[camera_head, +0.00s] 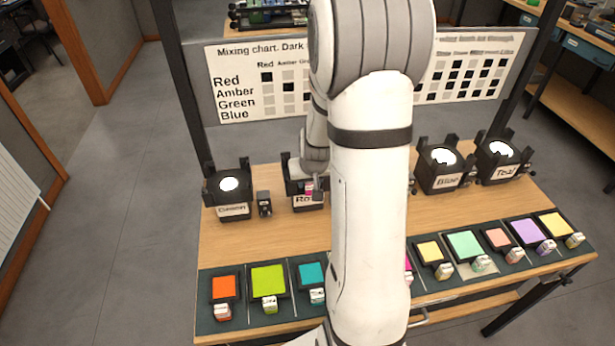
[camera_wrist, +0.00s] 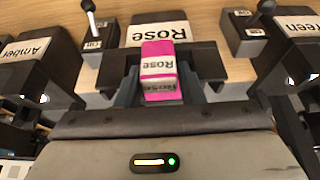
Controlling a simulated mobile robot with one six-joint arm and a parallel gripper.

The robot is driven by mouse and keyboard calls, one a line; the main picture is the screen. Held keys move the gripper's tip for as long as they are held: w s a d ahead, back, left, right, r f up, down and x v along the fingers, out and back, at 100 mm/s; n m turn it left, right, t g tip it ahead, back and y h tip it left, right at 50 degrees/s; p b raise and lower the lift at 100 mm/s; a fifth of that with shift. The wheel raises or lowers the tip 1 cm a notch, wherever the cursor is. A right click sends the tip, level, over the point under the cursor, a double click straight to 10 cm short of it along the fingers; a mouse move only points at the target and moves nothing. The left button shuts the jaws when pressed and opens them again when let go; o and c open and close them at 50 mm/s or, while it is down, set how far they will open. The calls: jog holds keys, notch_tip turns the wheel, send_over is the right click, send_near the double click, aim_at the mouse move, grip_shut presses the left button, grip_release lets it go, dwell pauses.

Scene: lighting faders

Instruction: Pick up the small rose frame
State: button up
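The rose frame's pink tab (camera_wrist: 159,68), with white "Rose" labels, is upside down in the middle of the wrist view. My gripper (camera_wrist: 161,92) has its dark fingers on either side of this tab and looks shut on it. In the head view a bit of pink, the frame's tab (camera_head: 309,187), shows at my gripper (camera_head: 314,192), just in front of the black lamp labelled "Rose" (camera_head: 298,203). The frame's coloured sheet is hidden, so I cannot tell whether it sits in the lamp's holder.
Lamps labelled "Blue" (camera_head: 441,183) and "Teal" (camera_head: 504,172) stand right, another lamp (camera_head: 230,211) left. A small black switch box (camera_head: 264,204) is beside it. Coloured frames, including orange (camera_head: 224,287) and lime (camera_head: 268,279), lie along the table's front. My arm hides the middle.

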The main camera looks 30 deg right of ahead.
jog(key=shift+f, duration=0.1)
jog(key=c, duration=0.7)
notch_tip(320, 180, up, 11)
jog(key=shift+r, duration=0.1)
dwell(0.4)
